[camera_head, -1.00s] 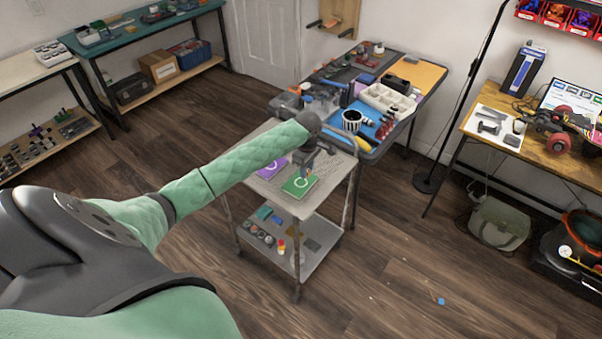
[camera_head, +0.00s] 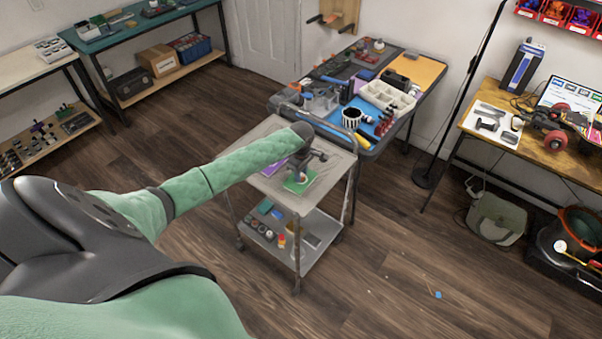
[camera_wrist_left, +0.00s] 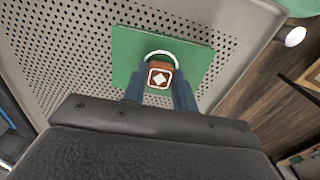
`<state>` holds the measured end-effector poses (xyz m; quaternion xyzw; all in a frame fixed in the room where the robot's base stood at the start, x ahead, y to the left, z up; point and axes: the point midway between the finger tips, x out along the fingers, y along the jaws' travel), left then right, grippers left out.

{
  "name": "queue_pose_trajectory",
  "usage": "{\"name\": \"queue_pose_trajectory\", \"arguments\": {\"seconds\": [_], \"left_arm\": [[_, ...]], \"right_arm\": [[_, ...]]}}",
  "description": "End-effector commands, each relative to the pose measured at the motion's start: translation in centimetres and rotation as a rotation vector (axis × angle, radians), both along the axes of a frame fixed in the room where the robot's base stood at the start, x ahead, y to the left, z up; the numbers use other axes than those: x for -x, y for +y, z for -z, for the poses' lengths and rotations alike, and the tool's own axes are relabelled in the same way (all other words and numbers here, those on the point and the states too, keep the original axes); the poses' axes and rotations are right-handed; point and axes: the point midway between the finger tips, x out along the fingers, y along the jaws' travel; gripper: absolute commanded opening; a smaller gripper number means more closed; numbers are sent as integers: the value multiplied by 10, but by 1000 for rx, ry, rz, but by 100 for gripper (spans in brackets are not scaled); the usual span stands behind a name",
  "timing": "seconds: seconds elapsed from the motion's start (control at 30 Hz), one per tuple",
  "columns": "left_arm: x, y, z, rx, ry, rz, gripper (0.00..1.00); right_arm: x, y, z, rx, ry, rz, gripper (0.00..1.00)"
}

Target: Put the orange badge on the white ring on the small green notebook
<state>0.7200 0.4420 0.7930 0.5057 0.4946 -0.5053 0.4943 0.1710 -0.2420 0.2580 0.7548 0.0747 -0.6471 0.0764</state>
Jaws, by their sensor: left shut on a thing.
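The small green notebook (camera_wrist_left: 122,58) lies on the perforated top of the cart; it also shows in the head view (camera_head: 300,184), partly hidden by my left gripper. The white ring (camera_wrist_left: 163,54) on the notebook shows only as its far arc; the rest is behind the badge and fingers. The orange badge (camera_wrist_left: 160,77), with a white diamond mark on its face, is between the fingertips of my left gripper (camera_wrist_left: 162,88), which is shut on it. The badge is over the near part of the ring; whether it touches the notebook I cannot tell. My right gripper is out of view.
The cart's grey top (camera_head: 265,130) has a purple notebook (camera_head: 272,167) to the left of the green one. A lower shelf (camera_head: 305,255) holds several small items. A crowded workbench (camera_head: 430,80) stands right behind the cart.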

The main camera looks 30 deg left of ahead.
Motion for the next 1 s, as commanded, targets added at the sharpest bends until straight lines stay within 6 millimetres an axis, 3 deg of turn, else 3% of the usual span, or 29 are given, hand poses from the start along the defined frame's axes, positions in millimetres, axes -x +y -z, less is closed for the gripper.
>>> {"name": "queue_pose_trajectory", "arguments": {"seconds": [0.1,0.13,0.23,0.67,0.77,0.87,1.0], "left_arm": [[0,0,2,1,0,0,7],[0,0,2,1,0,0,30],[0,0,2,1,0,0,49],[0,0,-4,0,0,0,50],[-1,0,-17,1,-2,1,50],[-1,0,-35,1,-2,1,50],[-1,0,-63,0,-3,1,50]], "right_arm": [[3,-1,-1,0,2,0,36],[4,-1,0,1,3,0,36],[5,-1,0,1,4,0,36],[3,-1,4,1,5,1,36],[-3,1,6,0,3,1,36],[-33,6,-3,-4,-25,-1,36],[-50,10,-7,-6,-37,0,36]]}}
